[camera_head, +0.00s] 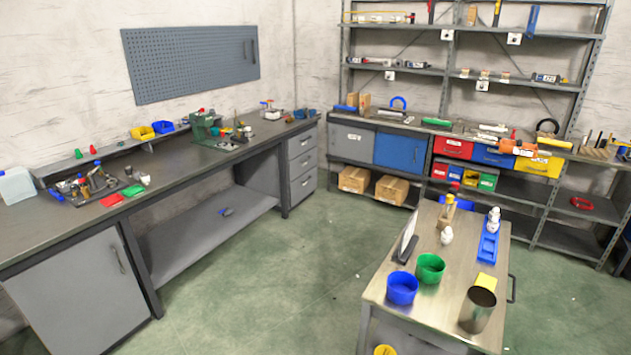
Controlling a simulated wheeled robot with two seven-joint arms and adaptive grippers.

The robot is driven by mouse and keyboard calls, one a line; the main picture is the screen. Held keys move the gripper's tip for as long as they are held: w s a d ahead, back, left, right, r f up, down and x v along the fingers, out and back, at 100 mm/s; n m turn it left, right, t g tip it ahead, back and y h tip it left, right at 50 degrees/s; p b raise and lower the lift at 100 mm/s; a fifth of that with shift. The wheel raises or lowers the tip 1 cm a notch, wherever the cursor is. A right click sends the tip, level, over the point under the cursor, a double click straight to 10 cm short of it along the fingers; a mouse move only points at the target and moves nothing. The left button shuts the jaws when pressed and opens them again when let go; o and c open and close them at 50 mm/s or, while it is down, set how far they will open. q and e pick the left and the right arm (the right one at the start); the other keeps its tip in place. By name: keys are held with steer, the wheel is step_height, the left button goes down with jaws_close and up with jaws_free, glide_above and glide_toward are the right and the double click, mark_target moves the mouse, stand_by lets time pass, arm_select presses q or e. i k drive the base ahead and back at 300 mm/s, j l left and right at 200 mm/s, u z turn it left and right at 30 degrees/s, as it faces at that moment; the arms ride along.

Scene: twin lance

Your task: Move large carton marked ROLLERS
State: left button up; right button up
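Two brown cardboard cartons sit side by side on the lowest level of the shelf rack at the back. They are the left carton (353,179) and the right carton (391,189). Both have pale marks on their fronts, too small to read, so I cannot tell which, if either, is marked ROLLERS. Small upright brown boxes (364,100) stand on the counter above. Neither of my grippers is in view.
A metal-topped cart (450,265) with blue and green tubs (403,288) stands at the front right, before the rack. A long grey workbench (190,160) runs along the left wall. The green floor (270,270) between them is clear.

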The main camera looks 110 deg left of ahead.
mark_target(357, 180)
steer(key=u, duration=3.3)
steer(key=i+j+u, duration=0.35)
steer(key=u, duration=0.15)
steer(key=i+j+u, duration=0.25)
steer(key=i+u, duration=0.2)
steer(key=i+j+u, duration=0.1)
steer(key=i+u, duration=0.4)
steer(key=i+j+z, duration=0.2)
steer(key=i, duration=0.55)
steer(key=i+l+z, duration=0.15)
steer(key=z, duration=0.25)
steer(key=i+z, duration=0.6)
steer(key=z, duration=0.2)
steer(key=i+z, duration=0.3)
steer(key=z, duration=0.15)
steer(key=i+z, duration=0.35)
steer(key=i, duration=1.4)
steer(key=i+u, duration=0.2)
steer(key=i, duration=0.3)
steer(key=i+u, duration=0.2)
steer(key=i, duration=0.3)
steer(key=i+l+u, duration=0.2)
steer(key=i, duration=0.3)
steer(key=i+l+u, duration=0.2)
steer(key=i, duration=0.3)
steer(key=j, duration=0.1)
